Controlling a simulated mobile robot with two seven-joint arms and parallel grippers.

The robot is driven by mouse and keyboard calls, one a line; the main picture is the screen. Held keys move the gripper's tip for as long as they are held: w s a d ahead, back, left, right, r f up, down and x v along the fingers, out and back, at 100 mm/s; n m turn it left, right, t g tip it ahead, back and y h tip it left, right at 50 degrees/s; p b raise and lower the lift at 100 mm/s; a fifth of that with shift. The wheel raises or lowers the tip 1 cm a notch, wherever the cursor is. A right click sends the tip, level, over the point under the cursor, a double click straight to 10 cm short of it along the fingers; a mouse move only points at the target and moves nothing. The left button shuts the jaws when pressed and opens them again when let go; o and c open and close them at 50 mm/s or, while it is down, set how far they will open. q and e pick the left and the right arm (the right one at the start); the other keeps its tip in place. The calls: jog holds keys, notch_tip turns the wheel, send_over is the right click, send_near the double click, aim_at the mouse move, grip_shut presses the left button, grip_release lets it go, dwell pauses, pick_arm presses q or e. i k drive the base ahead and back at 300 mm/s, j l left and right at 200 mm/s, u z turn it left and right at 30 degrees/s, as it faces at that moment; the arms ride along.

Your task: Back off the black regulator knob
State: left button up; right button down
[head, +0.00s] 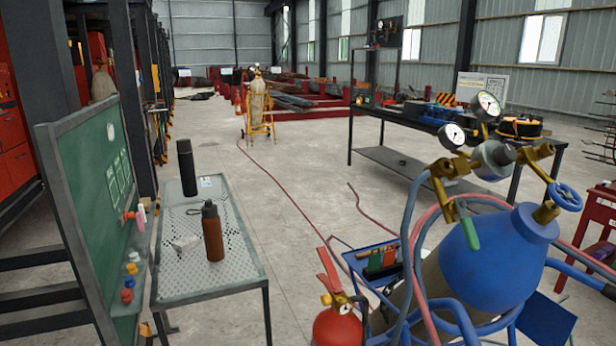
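A blue gas cylinder (490,262) leans at the lower right, with a brass valve and a blue handwheel (565,197) on top. A regulator (490,163) is mounted at the valve, with two round dial gauges, an upper one (487,104) and a left one (453,135). A dark, blackish knob (503,154) shows on the regulator's body; its setting cannot be read. A green-handled fitting (470,232) hangs below. Neither of my grippers is in view.
A red fire extinguisher (337,326) stands left of the cylinder, and blue and red hoses loop around it. A perforated table (190,277) with bottles and a green board (95,190) stand at left. A dark workbench (400,118) is behind. The middle floor is mostly open, crossed by hoses.

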aim_at(506, 155)
jog(key=i+l+z, duration=0.15)
jog(key=z, duration=0.25)
jog(key=i+l+z, duration=0.2)
jog(key=z, duration=0.15)
jog(key=l, duration=0.1)
